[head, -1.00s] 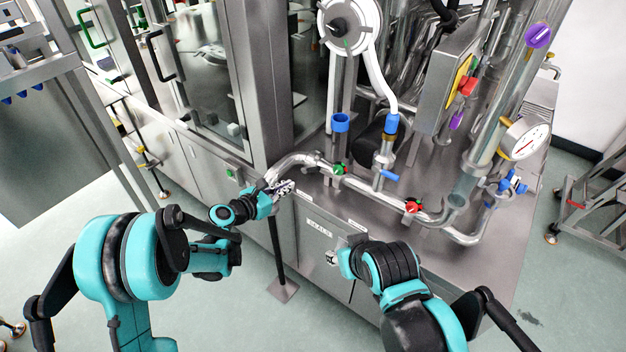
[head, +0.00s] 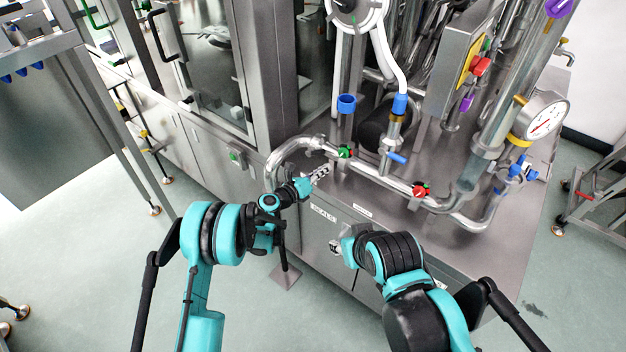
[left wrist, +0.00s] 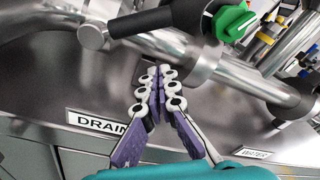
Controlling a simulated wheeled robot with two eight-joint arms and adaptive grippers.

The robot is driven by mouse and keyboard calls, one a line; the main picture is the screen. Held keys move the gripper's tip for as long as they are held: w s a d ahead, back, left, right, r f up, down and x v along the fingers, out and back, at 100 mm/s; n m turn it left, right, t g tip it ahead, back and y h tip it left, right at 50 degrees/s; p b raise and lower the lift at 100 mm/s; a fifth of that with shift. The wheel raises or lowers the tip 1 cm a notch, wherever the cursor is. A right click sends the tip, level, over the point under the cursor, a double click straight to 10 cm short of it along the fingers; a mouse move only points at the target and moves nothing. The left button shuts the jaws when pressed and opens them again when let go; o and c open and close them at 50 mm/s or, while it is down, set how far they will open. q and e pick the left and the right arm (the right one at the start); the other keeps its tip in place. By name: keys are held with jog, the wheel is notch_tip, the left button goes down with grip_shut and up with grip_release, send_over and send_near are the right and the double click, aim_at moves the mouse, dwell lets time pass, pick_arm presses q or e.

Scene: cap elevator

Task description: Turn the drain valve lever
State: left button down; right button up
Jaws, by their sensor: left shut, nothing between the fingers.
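In the left wrist view a black lever (left wrist: 160,19) lies across the top, beside a green knob (left wrist: 235,21) on the steel pipe. A DRAIN label (left wrist: 97,123) is on the steel surface below it. The green knob also shows in the head view (head: 345,152). My left gripper (head: 322,171) is shut and empty at the pipe, just left of the green knob. In the left wrist view its fingertips (left wrist: 160,72) meet below the lever, apart from it. My right gripper (head: 338,246) is low in front of the cabinet, mostly hidden by its own arm.
The steel pipe (head: 385,180) runs along the bench edge with a red knob (head: 420,190) and a blue handle (head: 397,158) to the right. A pressure gauge (head: 543,122) stands at the right. A WATER label (left wrist: 258,153) is at the lower right. The floor in front is clear.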

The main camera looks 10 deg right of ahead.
aim_at(318, 153)
pick_arm(q)
jog(key=r, duration=0.1)
jog(key=w+a+r, duration=0.1)
jog(key=r, duration=0.1)
jog(key=shift+w+a+b, duration=0.2)
jog(key=shift+a+b, duration=0.1)
jog(key=shift+b, duration=0.1)
jog(key=shift+w+r, duration=0.1)
jog(key=shift+w+a+r, duration=0.15)
jog(key=shift+r, duration=0.35)
jog(key=shift+w+a+r, duration=0.25)
jog(key=shift+w+r, duration=0.05)
jog(key=shift+r, duration=0.35)
jog(key=shift+w+a+r+b, duration=0.35)
jog(key=shift+w+a+r, duration=0.3)
jog(key=shift+w+r, duration=0.15)
jog(key=shift+w+a+r, duration=0.1)
jog(key=shift+w+a, duration=0.05)
jog(key=shift+w, duration=0.05)
dwell(0.4)
